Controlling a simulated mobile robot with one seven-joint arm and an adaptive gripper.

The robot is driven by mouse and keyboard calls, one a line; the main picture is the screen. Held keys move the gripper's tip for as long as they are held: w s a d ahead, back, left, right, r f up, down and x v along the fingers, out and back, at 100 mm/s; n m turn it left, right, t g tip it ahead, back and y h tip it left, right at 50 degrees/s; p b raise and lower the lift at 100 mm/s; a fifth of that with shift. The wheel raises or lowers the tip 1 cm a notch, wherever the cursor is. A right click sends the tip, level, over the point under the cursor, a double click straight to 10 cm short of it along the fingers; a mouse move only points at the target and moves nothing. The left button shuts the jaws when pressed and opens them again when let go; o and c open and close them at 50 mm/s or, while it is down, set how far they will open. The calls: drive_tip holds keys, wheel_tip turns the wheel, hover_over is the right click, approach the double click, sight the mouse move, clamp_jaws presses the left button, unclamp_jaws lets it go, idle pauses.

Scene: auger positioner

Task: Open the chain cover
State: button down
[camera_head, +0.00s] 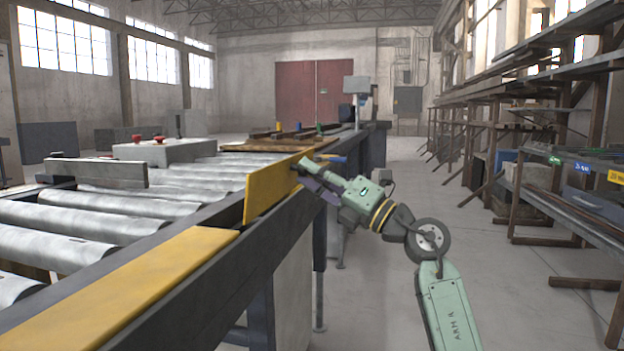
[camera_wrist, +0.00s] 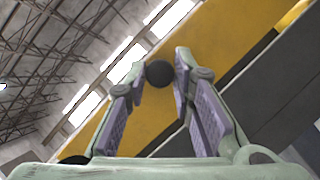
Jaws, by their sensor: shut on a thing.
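The chain cover is a long yellow panel (camera_head: 272,187) on the near side of the roller conveyor. It stands raised on edge, its face turned towards the aisle. In the wrist view the yellow panel (camera_wrist: 222,42) fills much of the middle, running diagonally. My gripper (camera_head: 302,170) is at the upper far part of the panel. In the wrist view my gripper (camera_wrist: 160,75) has its fingers on either side of a round black knob (camera_wrist: 159,73) on the panel and is shut on it. The knob is hard to make out in the head view.
Another yellow panel (camera_head: 135,278) lies flat along the conveyor's near edge. Metal rollers (camera_head: 75,237) and a grey control box (camera_head: 165,151) lie beyond. Wooden shelving (camera_head: 520,140) stands at the right. The aisle floor (camera_head: 400,180) between is mostly clear.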

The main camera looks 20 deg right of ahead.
drive_tip(key=shift+d+t, duration=0.1)
drive_tip(key=shift+t, duration=0.2)
drive_tip(key=c, duration=1.4)
unclamp_jaws()
drive_tip(key=shift+s+f, duration=0.1)
drive_tip(key=v, duration=1.1)
drive_tip(key=shift+s+d, duration=0.3)
drive_tip(key=shift+f, duration=0.15)
